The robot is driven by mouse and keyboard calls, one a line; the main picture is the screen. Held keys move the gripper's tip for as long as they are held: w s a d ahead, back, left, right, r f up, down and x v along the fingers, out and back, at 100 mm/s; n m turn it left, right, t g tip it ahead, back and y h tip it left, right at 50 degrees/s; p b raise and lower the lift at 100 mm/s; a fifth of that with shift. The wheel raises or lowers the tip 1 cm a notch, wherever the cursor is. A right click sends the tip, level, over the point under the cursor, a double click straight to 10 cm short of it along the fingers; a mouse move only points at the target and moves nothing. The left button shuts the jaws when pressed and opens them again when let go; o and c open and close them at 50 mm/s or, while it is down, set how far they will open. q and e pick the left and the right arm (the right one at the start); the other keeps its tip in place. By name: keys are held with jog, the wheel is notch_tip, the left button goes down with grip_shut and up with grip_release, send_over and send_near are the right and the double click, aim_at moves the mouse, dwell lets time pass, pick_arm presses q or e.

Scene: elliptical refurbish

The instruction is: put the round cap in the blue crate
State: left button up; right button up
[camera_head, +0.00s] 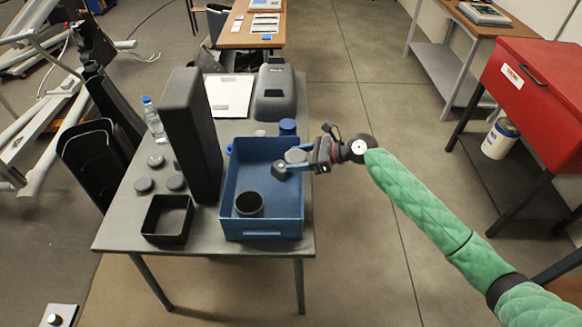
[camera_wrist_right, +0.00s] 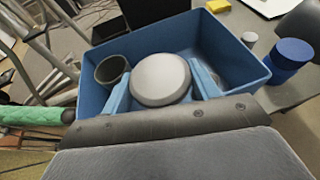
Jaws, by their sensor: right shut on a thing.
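The blue crate (camera_head: 265,228) stands near the right edge of the table. My right gripper (camera_head: 286,164) reaches over the crate's right wall and is shut on the round cap (camera_head: 295,156). In the right wrist view the cap (camera_wrist_right: 161,78) is a pale grey disc between the two blue fingers, with the crate (camera_wrist_right: 228,48) around and beneath it. I cannot tell how high above the crate floor it is. A dark round cup (camera_head: 249,204) sits inside the crate's near end. My left gripper is not in view.
A tall dark box (camera_head: 190,130) stands left of the crate, with a black square bin (camera_head: 168,218) before it. Several grey round caps (camera_head: 144,185) and a bottle (camera_head: 154,120) lie or stand further left. A blue jar (camera_head: 287,127) stands behind the crate.

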jog(key=shift+a+f, duration=0.65)
jog(key=shift+a, duration=0.35)
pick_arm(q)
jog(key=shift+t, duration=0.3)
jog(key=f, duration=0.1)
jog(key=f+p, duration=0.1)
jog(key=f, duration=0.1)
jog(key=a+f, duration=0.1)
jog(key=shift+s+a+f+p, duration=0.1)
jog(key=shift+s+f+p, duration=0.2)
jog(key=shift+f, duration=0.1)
pick_arm(e)
notch_tip(320, 180, down, 4)
jog(key=shift+s+r, duration=0.1)
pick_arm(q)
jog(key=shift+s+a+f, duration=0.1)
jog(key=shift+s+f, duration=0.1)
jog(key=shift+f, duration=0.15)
pick_arm(e)
jog(key=shift+f, duration=0.6)
jog(key=o, duration=1)
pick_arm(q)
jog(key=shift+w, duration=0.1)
pick_arm(e)
jog(key=o, duration=0.4)
jog(key=shift+f, duration=0.1)
